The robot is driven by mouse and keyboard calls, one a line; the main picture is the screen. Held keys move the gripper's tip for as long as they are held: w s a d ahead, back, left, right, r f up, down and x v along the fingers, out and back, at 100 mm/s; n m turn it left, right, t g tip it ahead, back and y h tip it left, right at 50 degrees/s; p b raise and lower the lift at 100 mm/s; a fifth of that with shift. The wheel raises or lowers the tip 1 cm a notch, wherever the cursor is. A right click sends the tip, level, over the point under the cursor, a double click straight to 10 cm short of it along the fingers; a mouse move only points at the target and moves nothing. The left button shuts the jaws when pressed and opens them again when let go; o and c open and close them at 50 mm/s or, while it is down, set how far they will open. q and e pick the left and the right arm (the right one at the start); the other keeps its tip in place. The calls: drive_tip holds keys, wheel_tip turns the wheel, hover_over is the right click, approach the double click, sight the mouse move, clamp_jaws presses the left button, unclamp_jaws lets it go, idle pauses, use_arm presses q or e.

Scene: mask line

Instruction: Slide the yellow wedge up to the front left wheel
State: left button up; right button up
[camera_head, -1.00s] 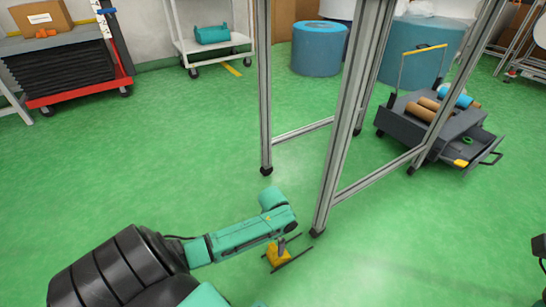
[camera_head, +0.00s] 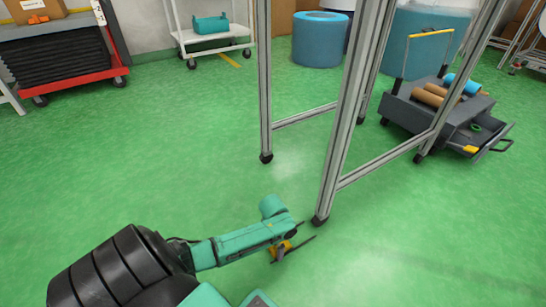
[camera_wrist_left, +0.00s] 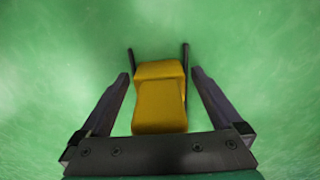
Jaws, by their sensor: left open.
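The yellow wedge (camera_head: 280,251) is at the lower middle of the head view, partly hidden by my left gripper. My left gripper (camera_head: 292,245) is open, low at the floor, with its dark fingers on either side of the wedge. In the left wrist view the wedge (camera_wrist_left: 159,98) lies between the open fingers (camera_wrist_left: 160,72), with green floor showing at both sides. My right gripper is not in view.
The metal frame (camera_head: 343,130) has tall posts and low crossbars; another foot (camera_head: 266,157) stands farther back. A grey cart (camera_head: 435,115) with rolls is at the right. A red-based trolley (camera_head: 75,79) is at the far left. The floor left of the frame is clear.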

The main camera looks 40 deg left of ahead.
sight(286, 241)
use_arm(q)
drive_tip(key=shift+f, duration=0.4)
drive_tip(key=shift+r, duration=0.1)
clamp_jaws()
drive_tip(key=shift+w+d+b, duration=0.25)
drive_tip(key=shift+w+b, duration=0.1)
drive_tip(key=shift+w, duration=0.5)
drive_tip(key=shift+w+d+b, duration=0.25)
drive_tip(key=shift+w+b, duration=0.15)
drive_tip(key=shift+w, duration=0.45)
drive_tip(key=shift+w+d+b, duration=0.25)
drive_tip(key=shift+w+b, duration=0.1)
drive_tip(key=shift+w, duration=0.5)
drive_tip(key=shift+w+d+b, duration=0.25)
drive_tip(key=shift+w+b, duration=0.25)
drive_tip(key=shift+w, duration=0.25)
drive_tip(key=shift+w+d+b, duration=0.2)
drive_tip(key=shift+w+b, duration=0.25)
drive_tip(key=shift+w, duration=0.3)
drive_tip(key=shift+w+d+b, duration=0.25)
drive_tip(key=shift+w+b, duration=0.25)
drive_tip(key=shift+w, duration=0.45)
drive_tip(key=shift+w+d+b, duration=0.2)
drive_tip(key=shift+w+b, duration=0.2)
